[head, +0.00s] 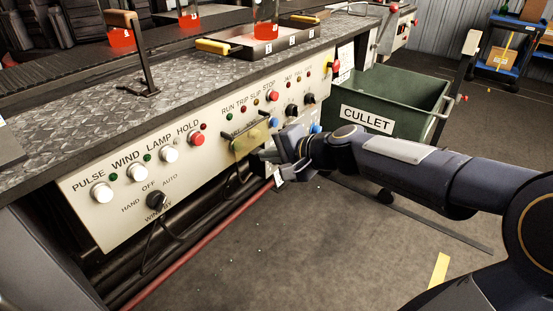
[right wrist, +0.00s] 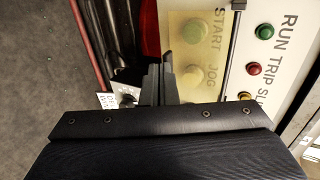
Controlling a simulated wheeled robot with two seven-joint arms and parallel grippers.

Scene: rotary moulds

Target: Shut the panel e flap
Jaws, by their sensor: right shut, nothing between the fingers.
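The flap (head: 250,140) is a yellowish see-through cover on the cream control panel (head: 120,215), with a dark bar along its top edge. In the right wrist view the flap (right wrist: 212,50) lies in front of the words START and JOG and their buttons. I cannot tell if it sits fully flat on the panel. My right gripper (head: 268,156) is shut and empty, at the flap's lower right in the head view. In the right wrist view its fingertips (right wrist: 166,62) are beside the flap's lower edge; contact is unclear. My left gripper is not in view.
Lamps, buttons and the HAND-OFF-AUTO knob (head: 156,200) stick out of the panel. A wire loop (head: 160,240) hangs below it, near a red pipe (head: 215,235). A green CULLET bin (head: 395,98) stands behind my right arm. The floor in front is mostly clear.

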